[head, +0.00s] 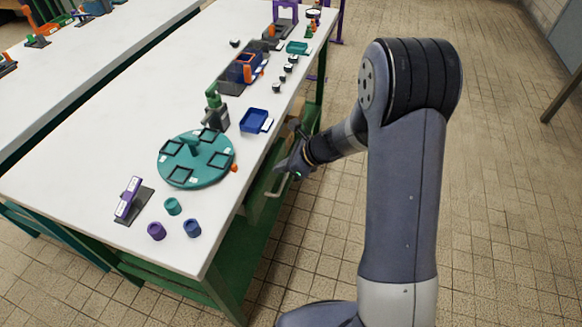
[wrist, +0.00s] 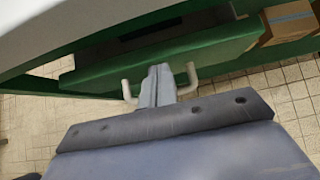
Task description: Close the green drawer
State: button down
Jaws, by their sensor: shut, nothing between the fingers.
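The green drawer (wrist: 95,72) is under the white worktop, and a dark gap behind its front shows that it stands partly open. Its pale bar handle (wrist: 192,76) has two posts visible in the wrist view. My gripper (wrist: 158,72) is shut and empty, with its fingertips between the two posts, close to the drawer front. I cannot tell whether they touch it. In the head view my gripper (head: 284,167) is at the table's right side, by the handle (head: 276,187), and hides part of the drawer.
The white table (head: 105,110) holds a teal round carousel (head: 197,170), a blue tray (head: 254,121) and several small cups and fixtures. A cardboard box (wrist: 290,20) sits right of the drawer in the wrist view. The tiled floor (head: 510,200) on the right is clear.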

dwell(0.3)
jog(key=shift+w+a, duration=0.25)
jog(key=shift+a, duration=0.4)
jog(key=shift+w+a, duration=0.2)
jog(key=shift+a, duration=0.4)
